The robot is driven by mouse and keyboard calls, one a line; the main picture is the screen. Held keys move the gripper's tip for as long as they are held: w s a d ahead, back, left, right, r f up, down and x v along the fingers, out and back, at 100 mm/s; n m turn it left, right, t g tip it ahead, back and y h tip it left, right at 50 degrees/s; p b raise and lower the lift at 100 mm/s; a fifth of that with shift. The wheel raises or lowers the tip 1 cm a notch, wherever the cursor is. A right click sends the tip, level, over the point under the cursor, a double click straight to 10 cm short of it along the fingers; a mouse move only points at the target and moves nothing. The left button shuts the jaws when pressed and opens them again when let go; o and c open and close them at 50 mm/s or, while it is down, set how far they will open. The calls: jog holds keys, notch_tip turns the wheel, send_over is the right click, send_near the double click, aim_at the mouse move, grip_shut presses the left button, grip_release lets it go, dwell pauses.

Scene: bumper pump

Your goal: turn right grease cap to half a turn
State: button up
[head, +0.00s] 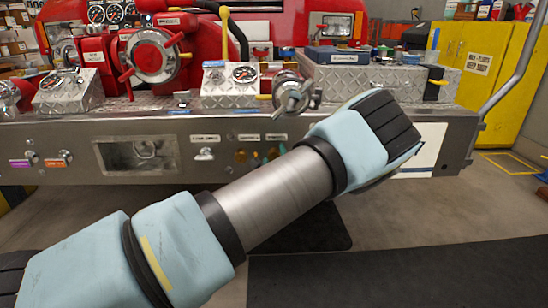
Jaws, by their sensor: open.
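On the front face of the bumper, below two small labels too blurred to read, sit small brass-coloured fittings. The right one (272,153) may be the right grease cap, and a similar one (240,155) is to its left. I cannot be sure of either, nor read how far the cap is turned. My arm crosses the view from the lower left to the right of these fittings, and its pale blue end joint is close in front of the bumper. My gripper does not show; any part of it beyond that joint is hidden.
A silver lugged cap (292,92) sticks out above the bumper (180,148) edge. A silver lever (205,153) and purple and orange tags (58,160) are on its face. A yellow cabinet (485,75) stands at right. The floor in front has a dark mat (420,275).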

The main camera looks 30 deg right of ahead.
jog(key=v, duration=1.1)
jog(key=shift+w, duration=0.1)
